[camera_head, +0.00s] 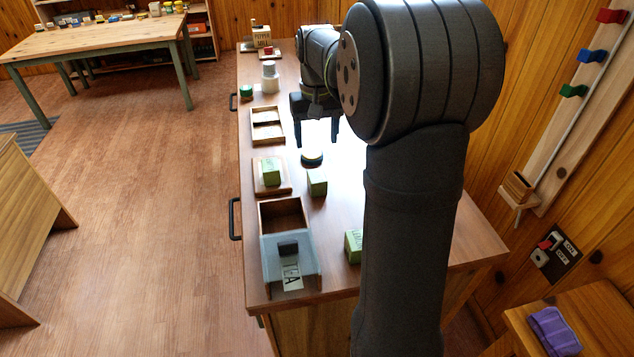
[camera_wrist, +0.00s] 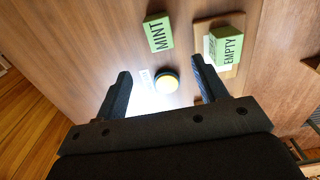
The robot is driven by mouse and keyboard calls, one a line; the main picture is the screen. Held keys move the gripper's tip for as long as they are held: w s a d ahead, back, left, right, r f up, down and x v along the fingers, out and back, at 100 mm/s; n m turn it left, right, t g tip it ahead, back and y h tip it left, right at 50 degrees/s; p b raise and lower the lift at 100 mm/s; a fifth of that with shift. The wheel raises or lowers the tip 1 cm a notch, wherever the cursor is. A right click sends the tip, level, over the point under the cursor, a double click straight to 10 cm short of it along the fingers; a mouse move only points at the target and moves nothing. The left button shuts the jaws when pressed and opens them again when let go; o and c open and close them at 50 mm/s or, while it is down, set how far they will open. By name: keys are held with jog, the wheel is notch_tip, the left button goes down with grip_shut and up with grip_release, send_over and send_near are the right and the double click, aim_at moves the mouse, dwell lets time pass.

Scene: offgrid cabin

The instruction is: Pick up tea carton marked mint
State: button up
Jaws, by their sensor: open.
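The green tea carton marked MINT (camera_wrist: 158,33) lies flat-faced to the wrist camera, ahead of the fingertips. In the head view a green carton (camera_head: 317,183), which looks like the same one, stands on the counter nearer the camera than my gripper (camera_head: 320,139). My gripper is open and empty above the counter, its two fingers (camera_wrist: 162,82) well apart. A third green carton (camera_head: 353,245) is partly hidden by my arm.

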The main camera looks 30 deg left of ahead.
send_over(317, 175)
jog(key=f, duration=0.7)
jog(key=shift+w+a, duration=0.2)
jog(key=shift+w, duration=0.05)
jog(key=shift+s+d+f, duration=0.1)
jog(key=shift+s+f, duration=0.05)
jog(key=shift+f, duration=1.25)
jog(key=shift+s+d+f, duration=0.1)
jog(key=shift+f, duration=1.25)
jog(key=shift+c, duration=0.3)
jog(key=c, duration=1)
